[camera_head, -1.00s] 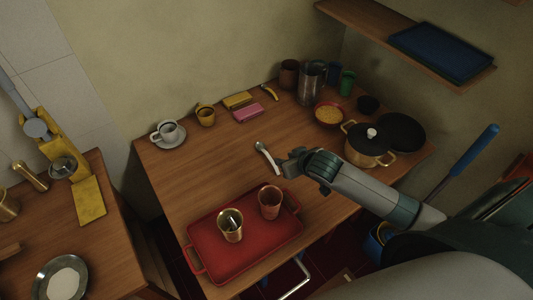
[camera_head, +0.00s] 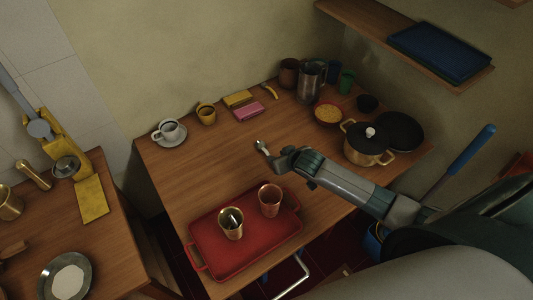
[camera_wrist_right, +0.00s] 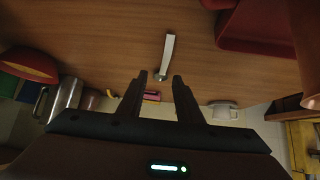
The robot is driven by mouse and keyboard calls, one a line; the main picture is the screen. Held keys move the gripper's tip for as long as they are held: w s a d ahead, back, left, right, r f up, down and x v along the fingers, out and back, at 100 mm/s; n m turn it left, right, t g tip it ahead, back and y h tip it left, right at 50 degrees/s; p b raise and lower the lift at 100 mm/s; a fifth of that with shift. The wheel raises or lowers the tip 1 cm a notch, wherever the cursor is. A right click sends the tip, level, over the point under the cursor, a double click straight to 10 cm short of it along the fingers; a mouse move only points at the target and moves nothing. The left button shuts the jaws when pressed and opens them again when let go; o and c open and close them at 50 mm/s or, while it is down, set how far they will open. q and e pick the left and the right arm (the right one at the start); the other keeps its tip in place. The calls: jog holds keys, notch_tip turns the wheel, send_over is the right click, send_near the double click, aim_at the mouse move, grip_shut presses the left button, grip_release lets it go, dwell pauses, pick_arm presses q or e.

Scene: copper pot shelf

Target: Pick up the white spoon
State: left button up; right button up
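The white spoon (camera_head: 261,146) lies on the wooden table, left of the copper pot. In the head view only its upper end shows, and my right gripper hides the rest. In the right wrist view the spoon (camera_wrist_right: 168,50) shows its pale handle and a darker end near the fingertips. My right gripper (camera_head: 273,161) is low over the table at the spoon. I cannot tell the exact height above the spoon. My left gripper is not in view.
A red tray (camera_head: 216,262) with two metal cups is at the table's front. A lidded pot (camera_head: 368,146) and a bowl of yellow food (camera_head: 328,114) stand right. A white cup (camera_head: 168,130) on a saucer and a pink block (camera_head: 248,112) are behind. The table's middle left is clear.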

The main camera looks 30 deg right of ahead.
jog(key=shift+w+f, duration=0.1)
jog(key=shift+w+a+f+p, duration=0.15)
jog(key=shift+w+f+p, duration=0.05)
jog(key=shift+f+p, duration=0.2)
jog(key=shift+w+a+f+p, duration=0.15)
jog(key=shift+f+p, duration=0.1)
jog(key=shift+f, duration=0.2)
jog(key=shift+p+x, duration=0.4)
jog(key=shift+x, duration=1.2)
jog(key=shift+s+f, duration=0.15)
jog(key=shift+s, duration=0.05)
jog(key=shift+c, duration=0.3)
grip_shut()
